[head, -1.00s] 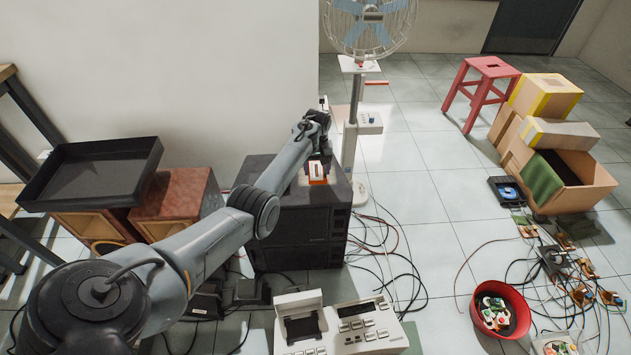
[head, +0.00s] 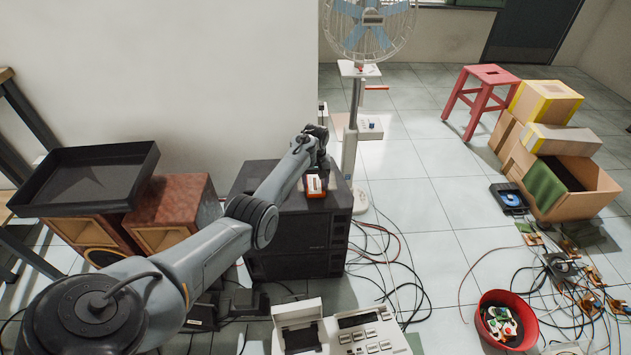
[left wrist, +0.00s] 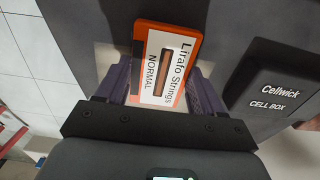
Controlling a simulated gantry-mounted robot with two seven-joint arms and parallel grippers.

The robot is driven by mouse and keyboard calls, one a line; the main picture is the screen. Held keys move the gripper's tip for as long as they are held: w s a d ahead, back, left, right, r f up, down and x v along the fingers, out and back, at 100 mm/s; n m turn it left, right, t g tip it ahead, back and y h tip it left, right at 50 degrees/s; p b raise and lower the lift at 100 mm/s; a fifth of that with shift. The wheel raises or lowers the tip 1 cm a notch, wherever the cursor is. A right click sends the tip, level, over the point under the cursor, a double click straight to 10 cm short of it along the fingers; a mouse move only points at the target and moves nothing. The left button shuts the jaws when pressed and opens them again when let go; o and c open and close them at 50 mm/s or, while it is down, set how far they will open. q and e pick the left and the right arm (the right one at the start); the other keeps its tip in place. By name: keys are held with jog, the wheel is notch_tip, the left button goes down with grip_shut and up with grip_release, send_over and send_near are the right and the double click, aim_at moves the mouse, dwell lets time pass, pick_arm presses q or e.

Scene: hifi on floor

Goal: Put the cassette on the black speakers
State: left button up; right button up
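The cassette (head: 314,187) is orange and white and shows at the top of the black speakers (head: 298,245), near their right side. In the left wrist view the cassette (left wrist: 165,65) reads "Lirafo Strings NORMAL". My left gripper (head: 318,165) reaches over the speakers from the left. In the left wrist view its two purple fingers (left wrist: 160,85) lie along both sides of the cassette and appear shut on it. The dark speaker top (left wrist: 230,40) lies beneath; whether the cassette touches it I cannot tell. My right gripper is not in view.
A white fan (head: 368,30) stands behind the speakers on the right. Loose cables (head: 385,265) lie on the floor beside them. A beige device (head: 345,330) is in front. Brown speakers with a black tray (head: 95,175) stand left. A red bowl (head: 507,320) is at right.

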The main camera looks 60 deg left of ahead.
aim_at(315, 184)
pick_arm(q)
jog(key=o, duration=0.4)
jog(key=shift+o, duration=0.2)
notch_tip(315, 184, up, 12)
jog(key=p, duration=0.7)
jog(key=s+d+f+m+y, duration=0.1)
jog(key=s+d+f+m, duration=0.25)
jog(key=d, duration=0.35)
jog(key=s+d+f+m+t+y, duration=0.1)
jog(key=s+d+f+m, duration=0.1)
jog(key=s+d+f, duration=0.3)
jog(key=s+d+f+m+y, duration=0.1)
jog(key=d+f+m, duration=0.15)
jog(key=d, duration=0.55)
jog(key=s+d+r+m+t+h, duration=0.1)
jog(key=s+d+r+m, duration=0.2)
jog(key=s+d, duration=0.6)
jog(key=s+d+r+m+t+h, duration=0.1)
jog(key=s+d+r+m+h, duration=0.1)
jog(key=s+d, duration=0.7)
jog(key=d+r+m, duration=0.1)
jog(key=d, duration=0.2)
jog(key=shift+s+d+r+t, duration=0.15)
jog(key=shift+s+d+t, duration=0.1)
jog(key=shift+d+t, duration=0.05)
